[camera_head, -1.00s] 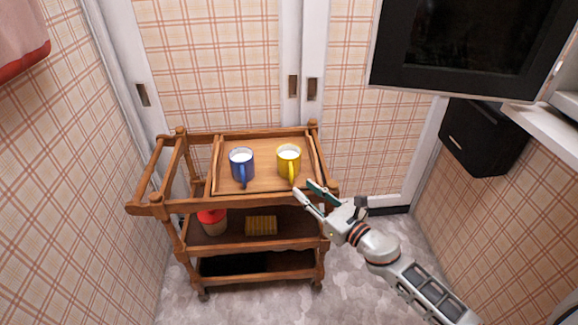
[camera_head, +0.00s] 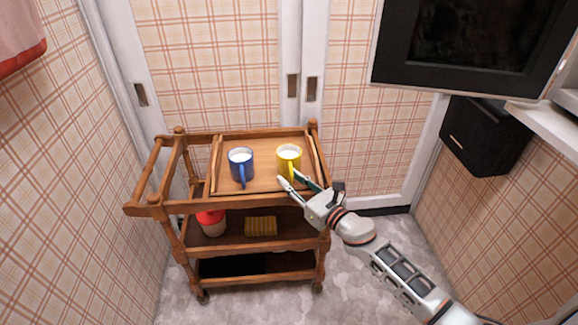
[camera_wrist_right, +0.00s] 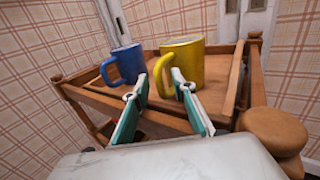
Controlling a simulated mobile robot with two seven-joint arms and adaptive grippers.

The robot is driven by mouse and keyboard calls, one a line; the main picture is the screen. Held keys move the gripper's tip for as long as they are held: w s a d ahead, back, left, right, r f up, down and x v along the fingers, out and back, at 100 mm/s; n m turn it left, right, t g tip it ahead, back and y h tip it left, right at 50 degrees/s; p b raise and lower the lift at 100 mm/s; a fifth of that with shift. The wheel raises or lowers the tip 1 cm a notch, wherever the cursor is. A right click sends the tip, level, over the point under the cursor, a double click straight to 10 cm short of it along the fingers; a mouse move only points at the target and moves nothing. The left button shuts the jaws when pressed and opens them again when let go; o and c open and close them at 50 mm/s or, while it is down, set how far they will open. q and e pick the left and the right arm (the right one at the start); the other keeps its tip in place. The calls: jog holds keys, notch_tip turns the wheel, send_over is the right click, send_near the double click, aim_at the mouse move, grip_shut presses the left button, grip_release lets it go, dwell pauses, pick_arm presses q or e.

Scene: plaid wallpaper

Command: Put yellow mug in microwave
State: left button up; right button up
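The yellow mug (camera_head: 288,159) stands upright on the wooden tray (camera_head: 262,185) on top of the cart, its handle toward me. My right gripper (camera_head: 291,178) is open at the mug's handle. In the right wrist view the fingertips (camera_wrist_right: 158,80) are apart, with the yellow mug (camera_wrist_right: 187,62) just beyond them and its handle close to or between the tips; I cannot tell whether they touch. A blue mug (camera_head: 240,166) stands to the left on the same tray. The microwave (camera_head: 465,45) is at upper right with a dark front, partly cut off. My left gripper is out of view.
The wooden cart (camera_head: 150,209) has lower shelves with a red-topped container (camera_head: 211,222) and a yellow ribbed item (camera_head: 261,226). Floor right of the cart is clear.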

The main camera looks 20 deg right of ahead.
grip_shut()
jog(key=shift+r, duration=0.1)
jog(key=shift+r, duration=0.1)
